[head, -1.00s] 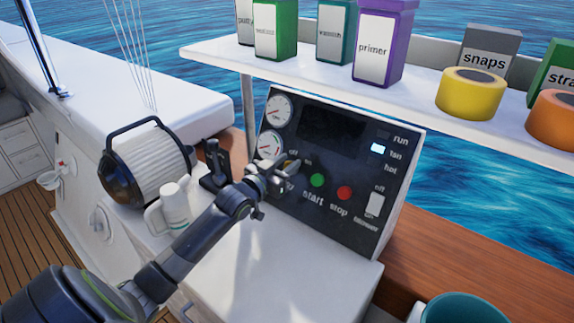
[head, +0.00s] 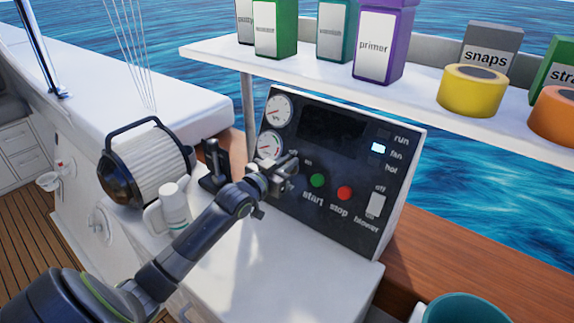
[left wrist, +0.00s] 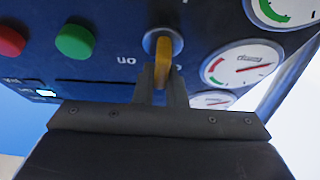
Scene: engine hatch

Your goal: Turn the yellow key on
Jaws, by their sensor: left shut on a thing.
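The yellow key (left wrist: 163,52) sits in a round metal switch on the dark control panel (head: 345,205). In the left wrist view, the panel appears upside down, with the "on" label just left of the key. My left gripper (left wrist: 162,78) is shut on the key, its two fingers on either side of it. In the head view, my left gripper (head: 287,170) is at the panel's left part, below the gauges, and hides the key and the "off" label. My right gripper is in neither view.
Green start (head: 317,180) and red stop (head: 344,193) buttons are right of my gripper, with a white blower switch (head: 375,205) beyond. A shelf (head: 330,85) with cans overhangs the panel.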

